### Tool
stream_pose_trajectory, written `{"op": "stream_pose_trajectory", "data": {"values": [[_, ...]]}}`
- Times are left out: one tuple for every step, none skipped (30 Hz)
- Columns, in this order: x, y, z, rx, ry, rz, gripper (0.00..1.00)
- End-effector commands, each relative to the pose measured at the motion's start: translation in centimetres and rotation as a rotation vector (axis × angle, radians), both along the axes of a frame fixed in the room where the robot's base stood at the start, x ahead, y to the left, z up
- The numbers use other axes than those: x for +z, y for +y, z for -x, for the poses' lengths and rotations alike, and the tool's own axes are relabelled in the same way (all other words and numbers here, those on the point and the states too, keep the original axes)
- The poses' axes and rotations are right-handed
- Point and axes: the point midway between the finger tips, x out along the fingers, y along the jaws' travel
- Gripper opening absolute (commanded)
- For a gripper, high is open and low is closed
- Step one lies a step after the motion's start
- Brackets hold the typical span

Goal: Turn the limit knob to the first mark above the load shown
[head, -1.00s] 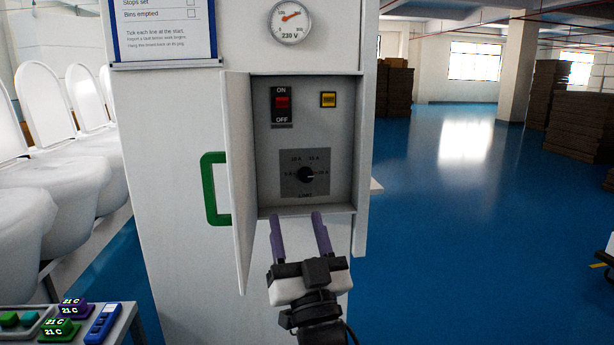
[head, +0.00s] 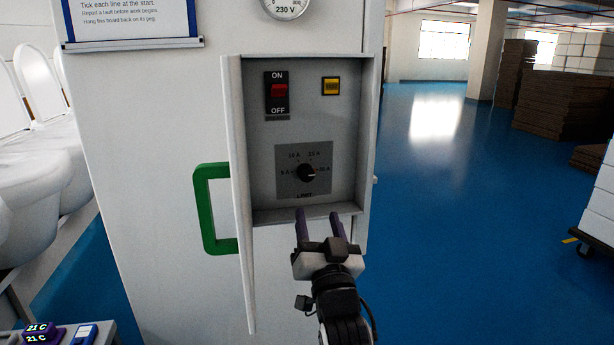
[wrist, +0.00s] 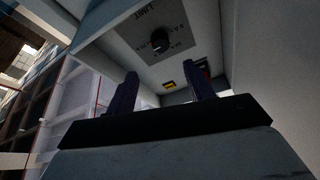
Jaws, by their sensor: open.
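The black limit knob (head: 306,173) sits on a grey plate (head: 283,186) low inside the open cabinet. The knob also shows in the wrist view (wrist: 160,41), beyond the fingers. My gripper (head: 319,212) has two purple fingers, apart and empty. It is below and in front of the knob, near the cabinet's lower lip, and does not touch the knob. The load gauge (head: 286,6) above is cut off at the top; "230 V" shows, its needle does not.
The cabinet door (head: 240,200) stands open to the left, with a green handle (head: 207,210). A red ON/OFF switch (head: 279,91) and a yellow button (head: 331,86) are above the knob.

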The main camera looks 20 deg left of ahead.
Motion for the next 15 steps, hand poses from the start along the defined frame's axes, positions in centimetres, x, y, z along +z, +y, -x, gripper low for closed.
{"op": "stream_pose_trajectory", "data": {"values": [[0.9, 0.6, -0.9, 0.002, -0.001, 0.002, 0.53], [1.2, 0.9, -1.4, 0.002, -0.001, 0.002, 0.53], [1.6, 1.4, -2.1, 0.002, -0.001, 0.003, 0.53], [1.8, 1.7, -2.6, 0.002, -0.001, 0.003, 0.53], [2.1, 1.9, -3.2, 0.001, -0.001, 0.003, 0.53], [2.4, 2.4, -3.9, 0.001, -0.001, 0.003, 0.53], [2.6, 2.7, -4.4, 0.001, -0.002, 0.002, 0.53], [2.8, 3.0, -4.9, 0.001, -0.001, 0.003, 0.53], [3.1, 3.3, -5.5, 0.002, -0.001, 0.002, 0.53], [3.3, 3.6, -6.0, 0.0, -0.001, 0.002, 0.53], [3.5, 3.8, -6.4, 0.0, -0.001, 0.002, 0.53], [3.6, 4.1, -6.9, 0.0, -0.001, 0.002, 0.53], [3.8, 4.3, -7.2, 0.0, -0.001, 0.002, 0.53], [3.9, 4.5, -7.5, 0.001, -0.001, 0.001, 0.53], [4.0, 4.7, -7.9, 0.001, -0.001, 0.001, 0.53]]}}
